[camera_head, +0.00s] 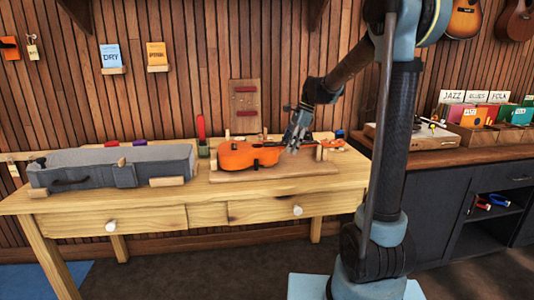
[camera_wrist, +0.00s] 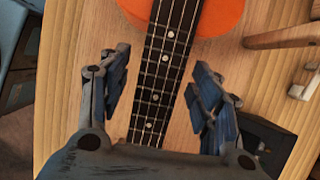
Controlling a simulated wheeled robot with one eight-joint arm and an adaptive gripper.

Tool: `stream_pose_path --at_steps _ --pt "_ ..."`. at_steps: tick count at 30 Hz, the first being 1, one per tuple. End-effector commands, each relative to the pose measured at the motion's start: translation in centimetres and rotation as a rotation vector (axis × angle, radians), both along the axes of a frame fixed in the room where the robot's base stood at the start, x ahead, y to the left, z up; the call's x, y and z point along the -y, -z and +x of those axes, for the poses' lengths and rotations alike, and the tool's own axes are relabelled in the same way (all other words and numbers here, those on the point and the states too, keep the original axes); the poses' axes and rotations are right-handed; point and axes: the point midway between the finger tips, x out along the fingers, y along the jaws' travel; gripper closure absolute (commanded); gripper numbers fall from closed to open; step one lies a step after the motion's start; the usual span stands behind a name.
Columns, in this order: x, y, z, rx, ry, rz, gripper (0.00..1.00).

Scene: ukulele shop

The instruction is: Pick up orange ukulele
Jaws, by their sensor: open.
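The orange ukulele (camera_head: 240,155) lies on a flat wooden board (camera_head: 255,173) on the workbench, its neck pointing right. In the wrist view, part of its orange body (camera_wrist: 222,16) shows at the top, and its dark neck (camera_wrist: 164,70) with strings and pale dots runs down between my fingers. My gripper (camera_head: 295,135) is over the neck, to the right of the body. In the wrist view, my gripper (camera_wrist: 160,88) is open, with one finger on each side of the neck and a gap on both sides. The head end is hidden below my gripper in the wrist view.
A long grey case (camera_head: 100,170) fills the left of the workbench (camera_head: 165,218). Small wooden supports (camera_head: 322,152) stand near the neck's end. A wooden piece (camera_wrist: 285,38) is right of the neck in the wrist view. A record counter (camera_head: 450,150) stands at right.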

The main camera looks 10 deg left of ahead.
Motion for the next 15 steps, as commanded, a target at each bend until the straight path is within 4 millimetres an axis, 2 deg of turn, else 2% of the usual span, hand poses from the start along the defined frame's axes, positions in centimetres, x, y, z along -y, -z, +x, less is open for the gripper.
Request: stream_pose_path --at_steps 4,9,12,15 --pt "0.0 -0.01 0.01 0.0 0.0 0.0 0.42" --pt "0.01 -0.02 0.0 0.0 0.0 0.0 0.8" --pt "0.01 -0.03 0.01 0.0 0.0 0.0 1.0" --pt "0.0 -0.02 0.02 0.0 0.0 0.0 1.0"
